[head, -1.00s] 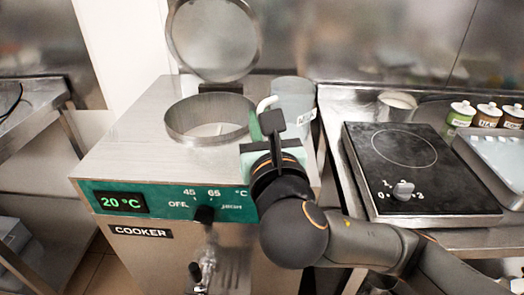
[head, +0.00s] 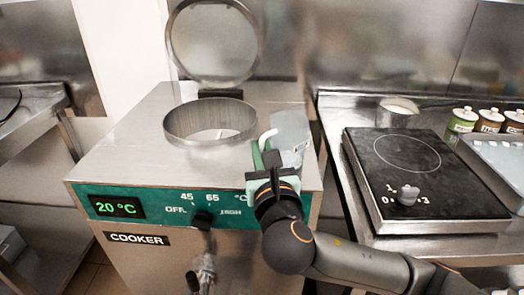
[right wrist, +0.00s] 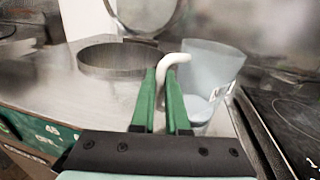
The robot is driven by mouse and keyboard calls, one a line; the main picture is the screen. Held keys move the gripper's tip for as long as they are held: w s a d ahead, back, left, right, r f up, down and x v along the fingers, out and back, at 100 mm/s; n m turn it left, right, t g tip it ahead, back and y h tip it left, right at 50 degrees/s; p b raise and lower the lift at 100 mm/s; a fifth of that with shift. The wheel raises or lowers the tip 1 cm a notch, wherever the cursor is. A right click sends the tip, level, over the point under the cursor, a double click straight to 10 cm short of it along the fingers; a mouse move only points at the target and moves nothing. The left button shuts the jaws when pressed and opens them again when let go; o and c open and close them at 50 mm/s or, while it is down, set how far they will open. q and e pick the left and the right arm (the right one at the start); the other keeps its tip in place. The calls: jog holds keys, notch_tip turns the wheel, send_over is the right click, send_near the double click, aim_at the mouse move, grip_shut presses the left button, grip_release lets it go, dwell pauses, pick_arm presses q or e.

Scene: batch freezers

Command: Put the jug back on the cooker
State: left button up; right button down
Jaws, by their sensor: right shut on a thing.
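The jug (head: 290,135) is a pale translucent vessel with a white handle. It is upright at the right side of the top of the cooker (head: 125,140), to the right of the round opening. My right gripper (head: 266,155) is shut on the jug's handle, with its green fingers on either side of it. In the right wrist view the jug (right wrist: 212,70) shows just beyond the fingers (right wrist: 166,95), with some liquid low inside. I cannot tell whether its base touches the cooker top. My left gripper is not in view.
The cooker's round lid (head: 213,42) stands open behind the metal-rimmed opening (head: 210,125). A black hotplate (head: 410,170) with a knob sits on the counter to the right. Labelled jars (head: 463,120) and a tray stand beyond it. The cooker's top left is clear.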

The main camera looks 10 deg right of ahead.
jog(key=c, duration=1.4)
grip_release()
jog(key=shift+f, duration=0.15)
jog(key=o, duration=0.3)
jog(key=shift+o, duration=0.9)
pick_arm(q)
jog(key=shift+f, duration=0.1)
pick_arm(e)
jog(key=shift+r, duration=0.25)
pick_arm(q)
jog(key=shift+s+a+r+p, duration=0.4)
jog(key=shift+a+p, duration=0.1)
jog(key=shift+p, duration=0.35)
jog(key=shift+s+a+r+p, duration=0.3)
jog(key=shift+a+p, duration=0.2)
jog(key=shift+p, duration=0.35)
pick_arm(e)
jog(key=s+a, duration=0.1)
jog(key=s, duration=1.1)
